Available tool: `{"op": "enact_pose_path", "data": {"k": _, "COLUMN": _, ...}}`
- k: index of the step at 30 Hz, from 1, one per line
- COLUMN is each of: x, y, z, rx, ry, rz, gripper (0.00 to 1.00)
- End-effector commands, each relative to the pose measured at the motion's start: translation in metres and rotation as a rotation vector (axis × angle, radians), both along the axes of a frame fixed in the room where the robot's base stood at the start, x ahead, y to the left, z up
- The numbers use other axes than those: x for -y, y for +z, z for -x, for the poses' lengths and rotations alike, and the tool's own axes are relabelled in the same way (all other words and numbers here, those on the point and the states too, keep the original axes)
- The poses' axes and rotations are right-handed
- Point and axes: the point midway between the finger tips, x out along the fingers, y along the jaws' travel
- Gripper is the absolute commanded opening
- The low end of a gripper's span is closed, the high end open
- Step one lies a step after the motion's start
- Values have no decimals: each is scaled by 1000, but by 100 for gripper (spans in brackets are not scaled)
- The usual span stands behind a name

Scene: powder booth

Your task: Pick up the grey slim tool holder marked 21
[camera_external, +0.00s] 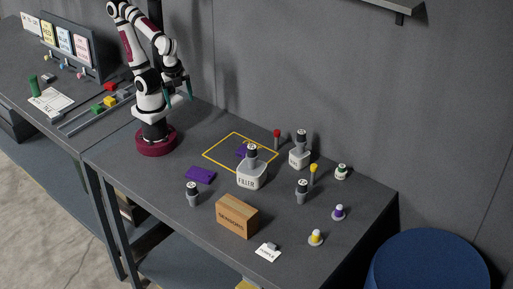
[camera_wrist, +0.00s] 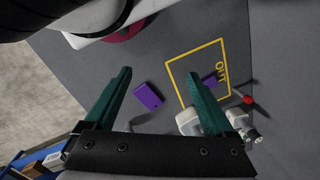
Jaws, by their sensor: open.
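One (camera_external: 193,198) stands on the table at the front left, and another (camera_external: 302,195) stands further right. A third (camera_external: 252,158) is on the white FILLER block (camera_external: 252,178), and a fourth (camera_external: 301,142) is on a smaller white block (camera_external: 299,158). The marks are too small for me to tell which reads 21. My gripper (camera_external: 178,93) is open and empty, raised above the table near my base, well apart from the holders. Its green fingers are spread in the wrist view (camera_wrist: 158,75).
A cardboard box (camera_external: 237,217) stands at the front. Purple pads (camera_external: 200,175) lie left of the FILLER block and inside the yellow OUT outline (camera_external: 223,136). Red (camera_external: 277,136) and yellow (camera_external: 314,170) topped posts stand near the blocks. Small bottles (camera_external: 338,212) are at the right.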

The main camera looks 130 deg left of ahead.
Motion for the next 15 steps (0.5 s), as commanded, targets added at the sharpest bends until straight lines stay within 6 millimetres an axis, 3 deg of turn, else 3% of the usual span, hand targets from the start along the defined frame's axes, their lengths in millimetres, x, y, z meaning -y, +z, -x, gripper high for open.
{"op": "enact_pose_path", "data": {"k": 6, "x": 0, "y": 6, "z": -1, "rx": 3, "ry": 0, "rz": -1, "gripper": 89}}
{"op": "enact_pose_path", "data": {"k": 11, "x": 0, "y": 49, "z": -2, "rx": 8, "ry": 0, "rz": 0, "gripper": 89}}
{"op": "enact_pose_path", "data": {"k": 15, "x": -25, "y": 52, "z": -49, "rx": 147, "ry": 134, "rz": -71, "gripper": 89}}
